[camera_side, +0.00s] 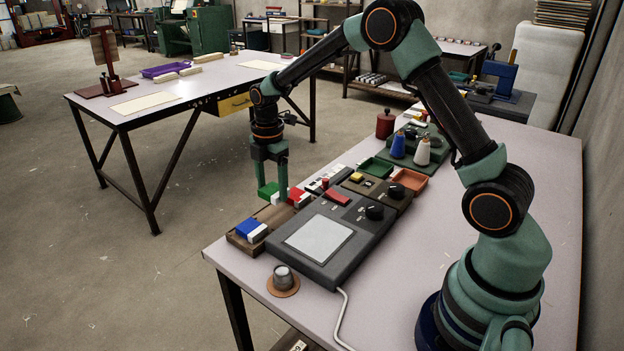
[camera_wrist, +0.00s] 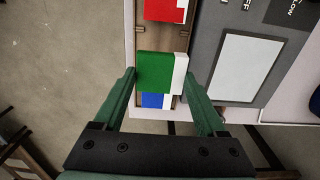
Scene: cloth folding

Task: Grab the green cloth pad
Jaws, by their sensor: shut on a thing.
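The green cloth pad (camera_side: 267,190) has a white band along one edge. My gripper (camera_side: 273,187) is shut on it, with one finger at each side. The pad appears held above the wooden tray, and it partly covers the blue pad in the wrist view. There, the green pad (camera_wrist: 155,72) sits between the two fingertips of my gripper (camera_wrist: 161,74). The blue pad (camera_side: 250,230) and the red pad (camera_side: 298,197), each with a white band, lie in the wooden tray (camera_side: 238,241).
A dark grey device with a pale panel (camera_side: 319,239) stands beside the tray. A small metal weight on a round copper-coloured base (camera_side: 283,281) is near the table's front edge. Green (camera_side: 377,167) and orange (camera_side: 409,180) trays and bottles stand farther back.

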